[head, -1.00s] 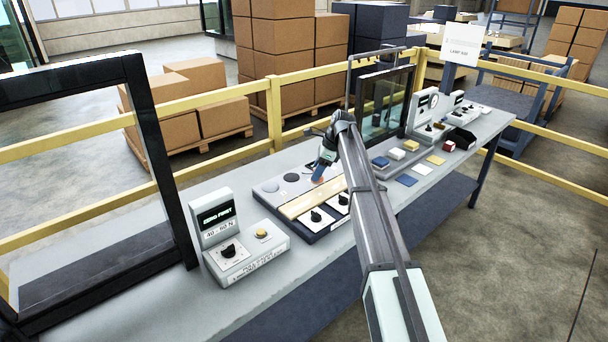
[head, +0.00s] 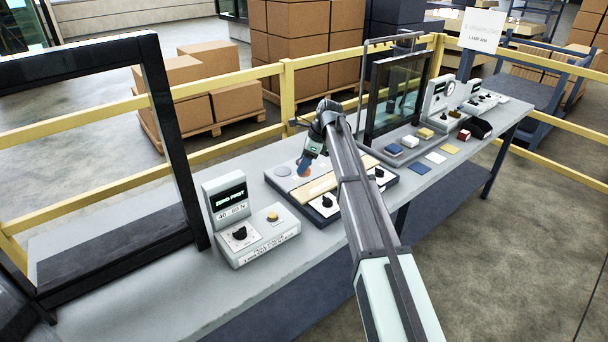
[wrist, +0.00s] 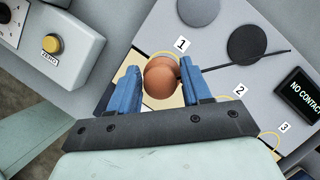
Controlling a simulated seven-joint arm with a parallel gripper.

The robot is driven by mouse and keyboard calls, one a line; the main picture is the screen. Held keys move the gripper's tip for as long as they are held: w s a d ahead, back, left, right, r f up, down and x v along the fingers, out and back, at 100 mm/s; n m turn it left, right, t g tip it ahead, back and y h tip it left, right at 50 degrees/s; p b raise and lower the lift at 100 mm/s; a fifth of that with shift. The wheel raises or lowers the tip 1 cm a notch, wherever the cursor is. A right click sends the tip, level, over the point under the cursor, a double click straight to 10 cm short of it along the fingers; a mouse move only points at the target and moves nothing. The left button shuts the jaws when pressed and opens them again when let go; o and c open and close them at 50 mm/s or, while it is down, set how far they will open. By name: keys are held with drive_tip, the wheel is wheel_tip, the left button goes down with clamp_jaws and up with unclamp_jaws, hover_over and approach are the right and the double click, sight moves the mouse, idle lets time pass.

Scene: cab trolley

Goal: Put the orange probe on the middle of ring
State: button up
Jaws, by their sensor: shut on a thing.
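In the wrist view my gripper (wrist: 158,72) is shut on the orange probe (wrist: 160,83), whose rounded orange-brown end shows between the blue fingers. The probe is over the board near label 1. A yellow ring (wrist: 165,53) shows partly behind it. Arcs of other yellow rings show by label 2 (wrist: 228,98) and label 3 (wrist: 270,136), partly cut off by the gripper. In the head view my gripper (head: 312,150) holds the probe (head: 304,168) low over the board's left part. I cannot tell if the probe touches the board.
A display (wrist: 298,94) reads "NO CONTACT". A meter box (head: 250,235) with a yellow ZERO button (wrist: 52,44) stands to the left. A glass-panelled frame (head: 395,95) stands right of the board.

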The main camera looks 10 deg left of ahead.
drive_tip(key=shift+f, duration=2.25)
drive_tip(key=shift+f, duration=0.1)
drive_tip(key=o, duration=1.2)
drive_tip(key=shift+o, duration=0.2)
drive_tip(key=v, duration=1.2)
